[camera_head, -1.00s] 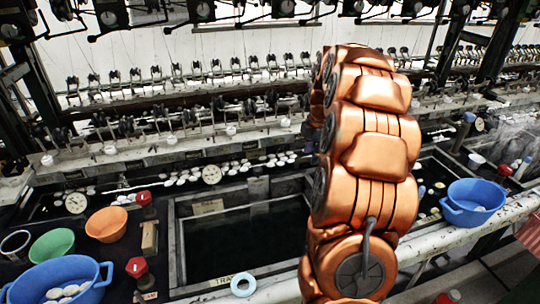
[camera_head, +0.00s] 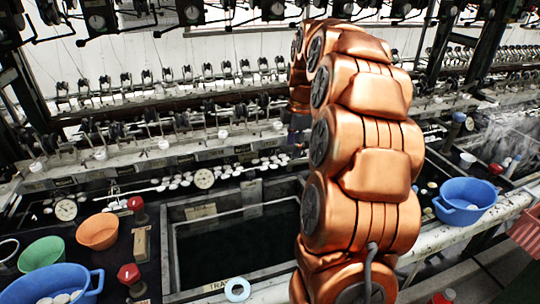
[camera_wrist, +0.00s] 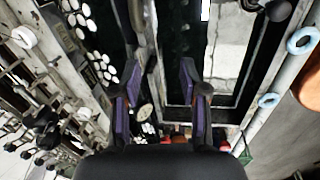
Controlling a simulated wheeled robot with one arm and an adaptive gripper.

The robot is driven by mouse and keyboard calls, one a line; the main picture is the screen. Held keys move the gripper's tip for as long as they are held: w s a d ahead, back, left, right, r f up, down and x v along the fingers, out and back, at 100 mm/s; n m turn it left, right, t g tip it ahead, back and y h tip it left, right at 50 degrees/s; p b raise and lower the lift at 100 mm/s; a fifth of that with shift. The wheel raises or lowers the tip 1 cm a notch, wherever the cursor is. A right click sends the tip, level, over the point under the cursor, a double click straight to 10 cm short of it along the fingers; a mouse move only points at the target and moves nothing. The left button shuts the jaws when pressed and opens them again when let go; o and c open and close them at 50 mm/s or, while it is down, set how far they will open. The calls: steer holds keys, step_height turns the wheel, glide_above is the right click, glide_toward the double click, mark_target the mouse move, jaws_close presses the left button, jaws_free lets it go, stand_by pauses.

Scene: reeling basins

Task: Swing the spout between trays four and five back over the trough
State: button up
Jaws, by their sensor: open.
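My gripper (camera_wrist: 158,92) is open, its two purple-padded fingers apart with nothing between them in the wrist view. The long trough (camera_head: 120,190) with white cocoons runs behind the basins; white cocoons also show left of my fingers in the wrist view (camera_wrist: 103,65). I cannot pick out the spout or read the tray numbers; my arm hides part of the bench.
The dark water basin (camera_head: 176,250) has a pale rim. Blue tubs stand at left (camera_head: 85,280) and right (camera_head: 465,200). Red-knobbed posts (camera_head: 129,274), an orange bowl (camera_head: 97,231) and a green bowl (camera_head: 41,254) crowd the left. Reeling fittings (camera_head: 210,105) line the back.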

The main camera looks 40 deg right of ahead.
steer(key=s+a+r+m+p, duration=0.1)
steer(key=s+a+m, duration=0.1)
steer(key=a, duration=0.8)
steer(key=shift+s+a+r+g+y, duration=0.2)
steer(key=shift+g+y, duration=0.1)
steer(key=shift+g, duration=0.1)
steer(key=shift+c, duration=0.3)
